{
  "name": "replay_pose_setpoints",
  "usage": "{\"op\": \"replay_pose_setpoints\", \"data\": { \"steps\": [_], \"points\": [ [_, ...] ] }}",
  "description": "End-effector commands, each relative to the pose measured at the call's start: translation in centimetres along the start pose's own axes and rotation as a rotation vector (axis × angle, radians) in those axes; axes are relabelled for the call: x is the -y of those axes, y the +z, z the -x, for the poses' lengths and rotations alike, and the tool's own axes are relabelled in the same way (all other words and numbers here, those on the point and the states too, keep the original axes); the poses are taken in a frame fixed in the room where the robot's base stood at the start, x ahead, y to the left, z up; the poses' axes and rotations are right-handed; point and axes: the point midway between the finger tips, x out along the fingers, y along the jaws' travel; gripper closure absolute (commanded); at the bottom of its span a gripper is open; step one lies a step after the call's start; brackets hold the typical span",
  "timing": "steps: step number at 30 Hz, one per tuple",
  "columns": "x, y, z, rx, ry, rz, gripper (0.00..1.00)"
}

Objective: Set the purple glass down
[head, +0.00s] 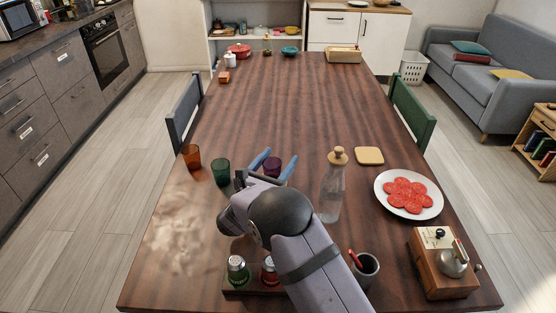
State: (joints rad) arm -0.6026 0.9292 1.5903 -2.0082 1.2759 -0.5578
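The purple glass (272,166) is near the middle of the table, upright as far as I can see, to the right of the green glass. My gripper (276,162) is at the purple glass, with one blue finger on either side of it. My arm hides the lower part of the glass. I cannot tell whether the fingers touch it, or whether its base rests on the table (290,100). The green glass (221,172) and an orange glass (191,157) stand upright to the left.
A bottle with a wooden stopper (331,190) stands close to the right of my gripper. Farther right are a plate of red slices (381,188), a coaster (369,155) and a grinder (445,265). Shakers (238,270) and a dark cup (366,270) are in front.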

Motion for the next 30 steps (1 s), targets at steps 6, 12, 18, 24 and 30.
{"op": "replay_pose_setpoints", "data": {
  "steps": [6, 12, 18, 24, 30],
  "points": [
    [-0.1, 0.4, 0.4, -0.001, 0.002, 0.001, 0.39],
    [-0.1, 0.3, 2.9, -0.001, 0.003, 0.001, 0.39],
    [-0.1, 0.3, 4.9, -0.001, 0.002, 0.0, 0.39],
    [0.0, 0.3, 5.5, 0.0, 0.0, 0.0, 0.39],
    [0.0, 0.3, 5.5, 0.0, 0.0, 0.0, 0.39]
  ]
}}
